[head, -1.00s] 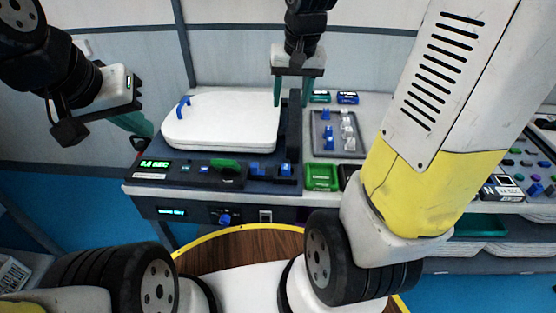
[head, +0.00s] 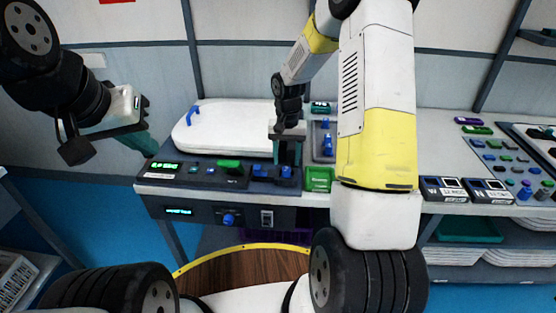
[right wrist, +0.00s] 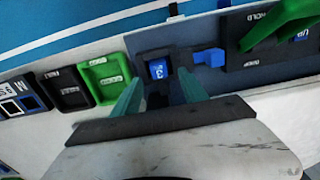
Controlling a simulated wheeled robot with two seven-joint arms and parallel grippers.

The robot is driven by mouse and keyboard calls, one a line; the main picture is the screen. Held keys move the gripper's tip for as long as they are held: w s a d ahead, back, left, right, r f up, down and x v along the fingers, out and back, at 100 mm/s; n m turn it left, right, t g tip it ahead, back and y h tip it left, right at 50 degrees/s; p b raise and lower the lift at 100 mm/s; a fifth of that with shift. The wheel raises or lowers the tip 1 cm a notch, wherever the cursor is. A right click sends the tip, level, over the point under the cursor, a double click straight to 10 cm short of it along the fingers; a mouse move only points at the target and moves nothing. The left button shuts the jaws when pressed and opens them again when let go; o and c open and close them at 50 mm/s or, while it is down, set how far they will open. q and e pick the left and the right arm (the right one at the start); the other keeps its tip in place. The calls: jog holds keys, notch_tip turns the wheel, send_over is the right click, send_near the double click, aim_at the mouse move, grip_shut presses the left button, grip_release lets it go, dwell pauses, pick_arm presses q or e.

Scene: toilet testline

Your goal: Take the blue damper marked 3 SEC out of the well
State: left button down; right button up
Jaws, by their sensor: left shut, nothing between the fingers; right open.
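The blue damper marked 3 (right wrist: 158,68) sits in a dark square well on the console, and the rest of its label is too small to read. It shows as a small blue block (head: 285,172) in the head view. My right gripper (head: 288,160) is over the console at this well, pointing down. In the right wrist view its two teal fingers (right wrist: 162,82) are apart, one to each side of the damper in the picture, with nothing held. I cannot tell whether they touch it. My left gripper (head: 146,143) is shut and empty, left of the white lid.
A blue latch-like part (right wrist: 208,57) lies beside the well, with a green lever (head: 228,164) beyond it. A green tray (head: 318,180) is on the well's other side. The white lid (head: 225,128) stands behind the console. Small parts fill a grey tray (head: 318,150) behind.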

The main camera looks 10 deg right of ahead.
aim_at(287, 168)
notch_tip(287, 168, down, 4)
jog(key=shift+d+r, duration=0.1)
jog(key=shift+r, duration=0.15)
jog(key=shift+c, duration=0.2)
grip_shut()
jog(key=shift+r, duration=0.1)
